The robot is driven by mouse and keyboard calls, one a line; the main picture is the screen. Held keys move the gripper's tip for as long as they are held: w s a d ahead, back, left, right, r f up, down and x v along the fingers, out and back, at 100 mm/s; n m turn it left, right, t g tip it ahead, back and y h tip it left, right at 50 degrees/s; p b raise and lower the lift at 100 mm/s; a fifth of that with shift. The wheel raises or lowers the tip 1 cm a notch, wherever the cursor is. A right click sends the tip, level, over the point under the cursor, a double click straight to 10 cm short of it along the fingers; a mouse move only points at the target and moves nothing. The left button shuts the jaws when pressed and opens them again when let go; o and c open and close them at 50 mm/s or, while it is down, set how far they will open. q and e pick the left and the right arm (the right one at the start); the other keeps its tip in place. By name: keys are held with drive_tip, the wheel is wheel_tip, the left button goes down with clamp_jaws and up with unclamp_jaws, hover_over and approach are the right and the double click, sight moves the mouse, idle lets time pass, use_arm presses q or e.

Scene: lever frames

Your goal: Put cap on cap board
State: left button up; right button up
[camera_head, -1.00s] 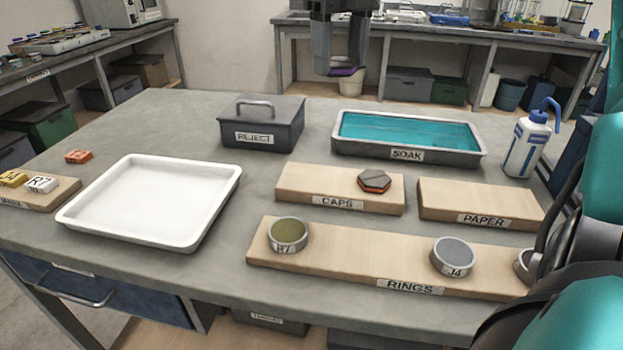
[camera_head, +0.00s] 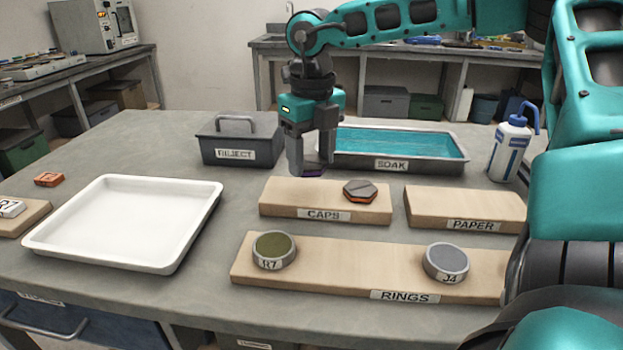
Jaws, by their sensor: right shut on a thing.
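My right gripper (camera_head: 312,168) is shut on a dark cap (camera_head: 313,171) with a purple edge. It holds the cap in the air above the back left part of the cap board (camera_head: 280,196), a wooden block labelled CAPS. A grey hexagonal cap with an orange edge (camera_head: 360,190) lies on the right part of that board. The fingers hide much of the held cap. My left gripper does not show.
The RINGS board (camera_head: 335,268) in front carries rings marked R7 (camera_head: 273,250) and J4 (camera_head: 446,262). The PAPER board (camera_head: 460,206) is bare. A white tray (camera_head: 190,240) lies left; a bottle (camera_head: 510,150) stands right.

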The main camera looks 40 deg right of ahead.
sight(311, 163)
wheel_tip(311, 163, down, 4)
drive_tip(key=shift+f+b, duration=0.1)
drive_tip(key=shift+b, duration=0.25)
drive_tip(key=shift+f, duration=0.1)
drive_tip(key=o, duration=1.3)
drive_tip(key=shift+c, duration=0.2)
drive_tip(key=shift+r, duration=0.25)
wheel_tip(311, 163, up, 12)
drive_tip(key=shift+s+f+p, duration=0.1)
drive_tip(key=shift+s+p, duration=0.05)
drive_tip(key=shift+p, duration=0.85)
